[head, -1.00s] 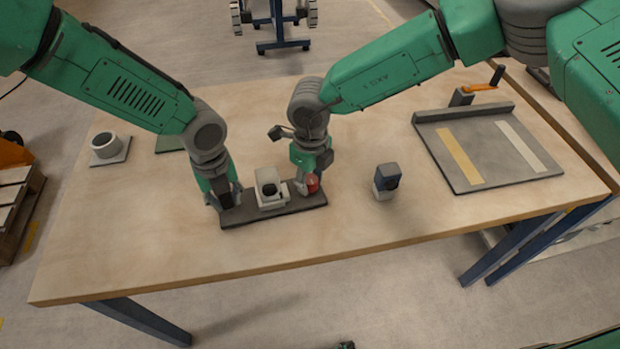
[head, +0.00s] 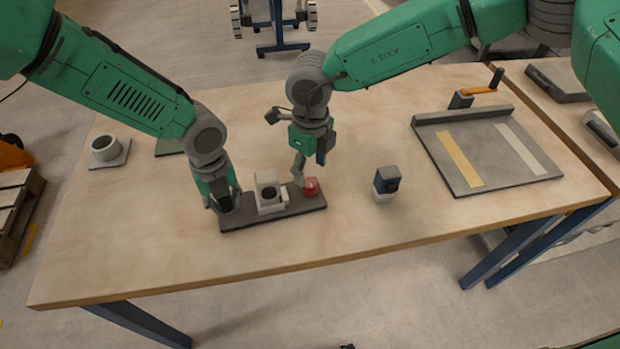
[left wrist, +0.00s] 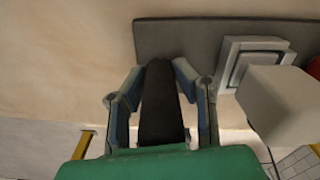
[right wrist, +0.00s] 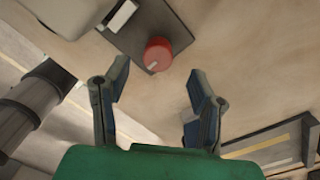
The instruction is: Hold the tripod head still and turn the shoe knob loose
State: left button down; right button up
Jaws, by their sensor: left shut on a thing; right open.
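The tripod head is a dark grey base plate (head: 250,217) with a white shoe block (head: 266,190) in its middle and a red knob (head: 311,187) at its right end. My left gripper (head: 226,206) is at the plate's left end. In the left wrist view it is shut on a dark bar (left wrist: 160,105) that reaches up to the plate (left wrist: 185,38). My right gripper (head: 310,170) is open and empty, just above and behind the knob. In the right wrist view the knob (right wrist: 158,54), with a pale mark, lies beyond the fingertips, apart from them.
A small dark block on a white base (head: 386,184) stands right of the tripod head. A grey tray with two strips (head: 470,170) lies at the right. The table's front is clear.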

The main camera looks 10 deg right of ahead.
aim_at(311, 180)
notch_tip(311, 180, up, 7)
jog(key=shift+f, duration=0.15)
pick_arm(q)
jog(key=c, duration=1.2)
grip_release()
jog(key=shift+r, duration=0.15)
